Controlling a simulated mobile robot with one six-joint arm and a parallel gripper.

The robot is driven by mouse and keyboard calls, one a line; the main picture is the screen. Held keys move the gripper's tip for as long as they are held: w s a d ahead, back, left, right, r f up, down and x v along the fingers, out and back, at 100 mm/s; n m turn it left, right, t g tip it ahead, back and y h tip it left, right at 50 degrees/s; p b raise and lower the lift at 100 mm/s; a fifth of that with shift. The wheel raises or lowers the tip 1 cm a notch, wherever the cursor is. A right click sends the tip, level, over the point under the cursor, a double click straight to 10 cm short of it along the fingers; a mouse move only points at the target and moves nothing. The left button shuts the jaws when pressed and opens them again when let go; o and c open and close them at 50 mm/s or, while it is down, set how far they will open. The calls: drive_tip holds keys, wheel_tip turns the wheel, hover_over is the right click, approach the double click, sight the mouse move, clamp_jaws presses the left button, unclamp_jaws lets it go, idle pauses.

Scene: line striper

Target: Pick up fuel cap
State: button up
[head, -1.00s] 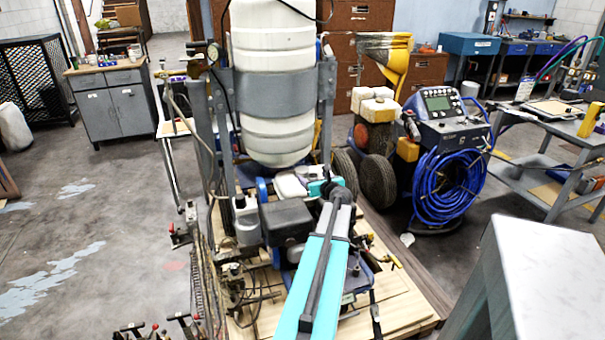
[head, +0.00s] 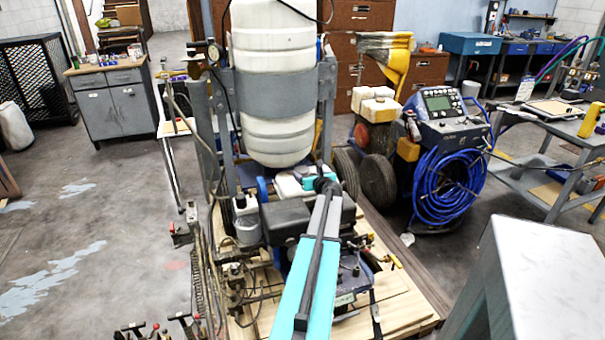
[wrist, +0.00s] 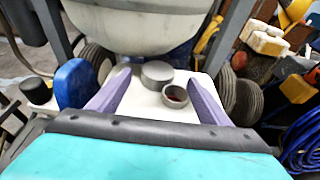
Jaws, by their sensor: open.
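The fuel cap, a short grey cylinder (wrist: 157,73), sits on top of a white tank (wrist: 146,98) in the wrist view. An open round filler neck (wrist: 175,97) with a dark reddish inside is just nearer and to its right. My gripper (wrist: 160,79) is open, with one purple finger on each side of the cap and neck. Nothing is held between the fingers. Whether the fingertips are level with the cap or above it I cannot tell. In the head view the white tank (head: 289,186) shows beyond my arm's end; the cap cannot be made out there.
A large white drum (head: 275,135) in a grey metal frame (head: 327,105) stands just behind the tank. A blue part (wrist: 76,83) lies left of the left finger. A black engine block (head: 285,218) sits close by. Wheels and a blue hose coil (head: 445,185) are to the right.

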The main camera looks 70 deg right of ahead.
sight(304, 171)
drive_tip(key=shift+p+x, duration=0.35)
drive_tip(key=shift+x, duration=2.25)
drive_tip(key=shift+w+a, duration=0.1)
drive_tip(key=shift+a, duration=0.05)
drive_tip(key=c, duration=1.1)
drive_tip(key=shift+a, duration=0.1)
